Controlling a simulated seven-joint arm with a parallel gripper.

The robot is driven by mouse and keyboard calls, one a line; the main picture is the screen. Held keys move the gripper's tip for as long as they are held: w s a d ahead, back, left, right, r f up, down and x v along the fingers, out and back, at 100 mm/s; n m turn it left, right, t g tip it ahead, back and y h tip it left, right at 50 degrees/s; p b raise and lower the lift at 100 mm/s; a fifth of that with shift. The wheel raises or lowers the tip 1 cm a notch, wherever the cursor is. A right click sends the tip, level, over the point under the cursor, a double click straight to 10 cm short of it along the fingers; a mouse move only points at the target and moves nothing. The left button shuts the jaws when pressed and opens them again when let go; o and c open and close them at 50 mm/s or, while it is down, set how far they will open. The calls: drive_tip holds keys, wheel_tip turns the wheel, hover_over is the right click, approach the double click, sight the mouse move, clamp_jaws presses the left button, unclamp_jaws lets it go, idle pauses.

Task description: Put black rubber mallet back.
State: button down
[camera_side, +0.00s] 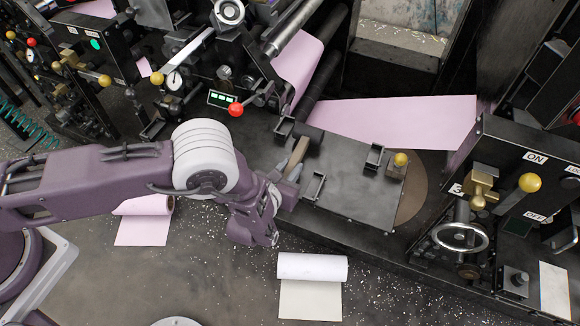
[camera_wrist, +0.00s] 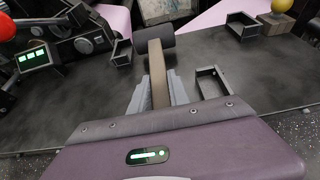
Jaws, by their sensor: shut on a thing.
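The mallet has a black cylindrical head (camera_side: 308,134) and a tan wooden handle (camera_side: 298,154). In the wrist view the head (camera_wrist: 154,38) is at the top centre and the handle (camera_wrist: 158,72) runs down from it between my fingers. My gripper (camera_side: 287,172) is shut on the handle, with a grey finger on each side; it also fills the lower wrist view (camera_wrist: 159,92). The head points away from my gripper, over the dark metal plate (camera_side: 340,195). I cannot tell whether the mallet touches the plate. The handle's lower end is hidden by my gripper.
Small metal brackets stand on the plate, one at right (camera_side: 375,156), one in front (camera_side: 314,188) and one at back left (camera_side: 284,127). A yellow knob (camera_side: 400,159) rises at the plate's right. A red knob (camera_side: 236,109) is at left. Pink web (camera_side: 400,118) runs behind.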

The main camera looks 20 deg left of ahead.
drive_tip(key=shift+f, duration=0.45)
drive_tip(key=c, duration=0.7)
unclamp_jaws()
drive_tip(key=shift+s, duration=0.1)
drive_tip(key=shift+v, duration=2.85)
